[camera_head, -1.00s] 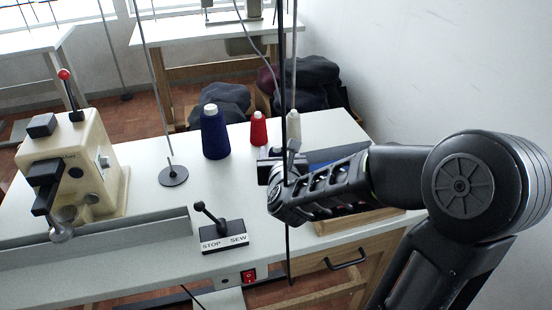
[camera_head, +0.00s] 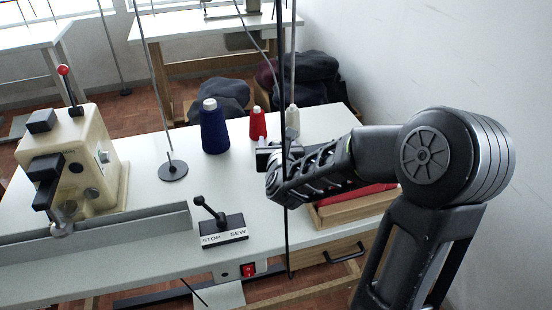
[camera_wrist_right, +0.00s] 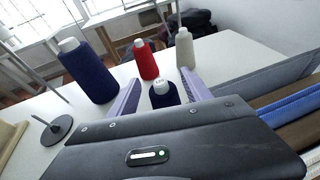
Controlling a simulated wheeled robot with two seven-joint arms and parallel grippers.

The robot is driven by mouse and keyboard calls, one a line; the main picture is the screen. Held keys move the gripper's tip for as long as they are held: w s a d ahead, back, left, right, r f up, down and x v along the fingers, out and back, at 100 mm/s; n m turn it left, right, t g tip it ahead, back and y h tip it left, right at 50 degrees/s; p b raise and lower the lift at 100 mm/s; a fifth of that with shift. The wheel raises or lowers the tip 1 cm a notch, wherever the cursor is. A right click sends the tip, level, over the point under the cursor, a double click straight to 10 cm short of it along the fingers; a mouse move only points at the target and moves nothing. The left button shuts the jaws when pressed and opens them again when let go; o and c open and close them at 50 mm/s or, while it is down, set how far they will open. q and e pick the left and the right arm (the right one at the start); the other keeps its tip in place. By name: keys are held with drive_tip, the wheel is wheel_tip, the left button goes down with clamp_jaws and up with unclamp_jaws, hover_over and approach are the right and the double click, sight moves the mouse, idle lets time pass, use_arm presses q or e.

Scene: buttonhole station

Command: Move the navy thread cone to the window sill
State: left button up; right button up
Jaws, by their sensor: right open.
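A large navy thread cone (camera_head: 214,130) with a white top stands upright on the white table; it also shows at the left of the right wrist view (camera_wrist_right: 88,74). A smaller navy spool (camera_wrist_right: 164,96) with a pale labelled top is between the fingers of my right gripper (camera_wrist_right: 160,72) in the wrist view. The fingers are open, and I cannot tell whether they touch it. In the head view my right gripper (camera_head: 268,157) is right of and nearer than the large cone. Windows show at the top left; the sill is not clearly seen. My left gripper is not in view.
A red cone (camera_head: 258,124) and a cream cone (camera_head: 292,121) stand beside the navy one. A thread stand (camera_head: 173,171), a stop/sew lever (camera_head: 222,230) and a cream machine (camera_head: 85,165) are left. A wooden tray (camera_head: 335,217) lies under my arm. Vertical rods cross the view.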

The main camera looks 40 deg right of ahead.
drive_tip(key=x, duration=0.4)
drive_tip(key=shift+c, duration=0.3)
clamp_jaws()
idle(0.6)
